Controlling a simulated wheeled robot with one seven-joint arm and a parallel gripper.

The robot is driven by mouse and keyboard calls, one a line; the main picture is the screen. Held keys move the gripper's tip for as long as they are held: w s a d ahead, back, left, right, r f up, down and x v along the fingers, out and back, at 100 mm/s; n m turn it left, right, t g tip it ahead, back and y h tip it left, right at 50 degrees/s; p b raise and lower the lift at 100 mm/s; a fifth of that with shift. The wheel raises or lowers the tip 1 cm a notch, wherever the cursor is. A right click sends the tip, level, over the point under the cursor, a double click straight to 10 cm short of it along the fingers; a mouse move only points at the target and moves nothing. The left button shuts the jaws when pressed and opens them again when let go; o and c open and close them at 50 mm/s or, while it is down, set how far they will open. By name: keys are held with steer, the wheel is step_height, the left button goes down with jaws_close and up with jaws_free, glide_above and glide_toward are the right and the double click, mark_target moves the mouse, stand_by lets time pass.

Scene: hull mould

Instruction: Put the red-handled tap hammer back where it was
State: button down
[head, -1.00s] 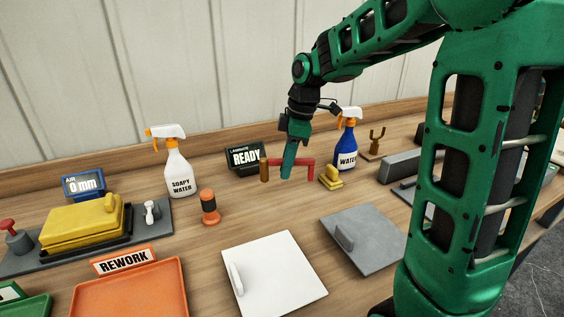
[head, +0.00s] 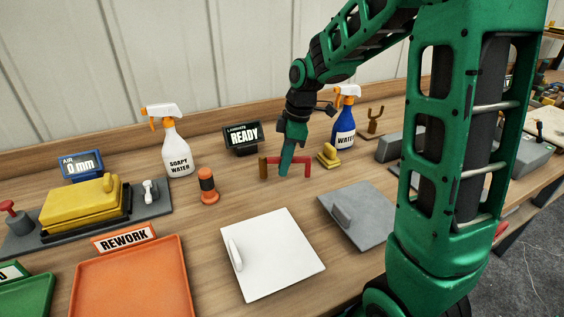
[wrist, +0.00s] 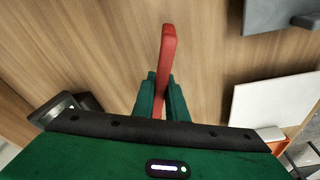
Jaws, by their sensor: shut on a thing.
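The red-handled tap hammer (head: 302,161) is held level in my gripper (head: 285,174), with its brown head at the left end. It is close over the wooden bench; I cannot tell if it touches the wood. In the wrist view, the red handle (wrist: 167,50) runs up between the two green fingers of my gripper (wrist: 161,95), which are closed on it. The hammer's head is hidden there. A forked brown stand (head: 375,122) rises at the back right and is empty.
A yellow block (head: 328,156) and a blue water sprayer (head: 345,125) stand close to the right. The READY sign (head: 242,138) is behind left. A grey plate (head: 362,214) and a white plate (head: 270,255) lie in front. Bare wood (head: 235,190) lies left of my gripper.

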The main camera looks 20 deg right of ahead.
steer(key=shift+f, duration=0.5)
stand_by(0.3)
steer(key=c, duration=1.7)
jaws_free()
steer(key=shift+r, duration=0.1)
steer(key=v, duration=1)
steer(key=shift+w+d+r, duration=0.1)
steer(key=shift+r, duration=0.15)
steer(key=s+d+f+m, duration=0.2)
steer(key=s+m, duration=0.4)
steer(key=s, duration=0.3)
steer(key=s+d+f+m+h, duration=0.1)
steer(key=s+d+f+m, duration=0.1)
steer(key=s+d+m, duration=0.2)
steer(key=s+d+f+m+g+h, duration=0.1)
steer(key=s+d+f+m, duration=0.1)
steer(key=s+m, duration=0.7)
steer(key=shift+s+d+f+m, duration=0.15)
steer(key=shift+s+d, duration=0.15)
steer(key=shift+s, duration=0.8)
steer(key=shift+s+d+r+m, duration=0.1)
steer(key=shift+s+d, duration=0.2)
steer(key=shift+s, duration=0.8)
steer(key=shift+s+d+f+m, duration=0.15)
steer(key=shift+s+d, duration=0.15)
steer(key=shift+s, duration=0.75)
